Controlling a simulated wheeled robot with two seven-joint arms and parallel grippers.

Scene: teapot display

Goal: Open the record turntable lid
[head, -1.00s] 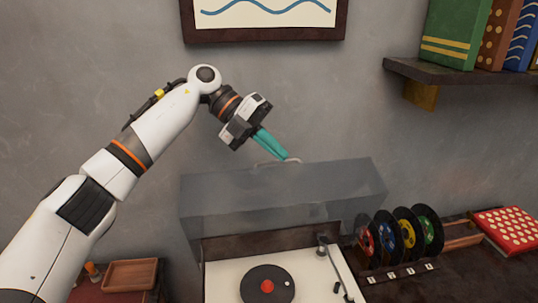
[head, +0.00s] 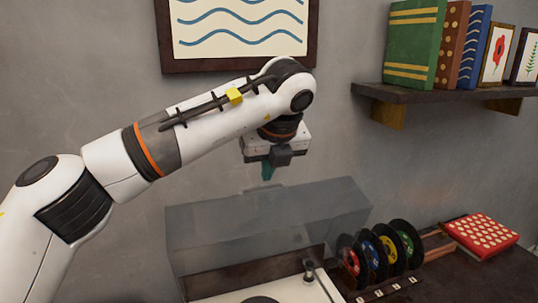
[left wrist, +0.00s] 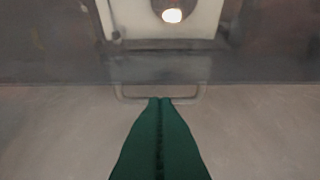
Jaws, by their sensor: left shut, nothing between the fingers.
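The record turntable (head: 300,288) stands low in the head view with a cream deck, cut off at the bottom. Its smoky see-through lid (head: 270,222) is raised and stands up at the back. My left gripper (head: 267,172) has teal fingers pointing down just above the lid's top edge. In the left wrist view the shut fingertips (left wrist: 160,100) are pressed together at the lid's pale handle (left wrist: 120,94), with nothing between them. I cannot tell whether they touch it. The dark record (head: 262,300) shows only at its edge. My right gripper is not in view.
Several upright records (head: 378,250) stand in a rack right of the turntable, near the lid's side. A red dotted box (head: 482,233) lies farther right. A shelf (head: 440,93) with books and a framed picture (head: 240,35) are on the wall.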

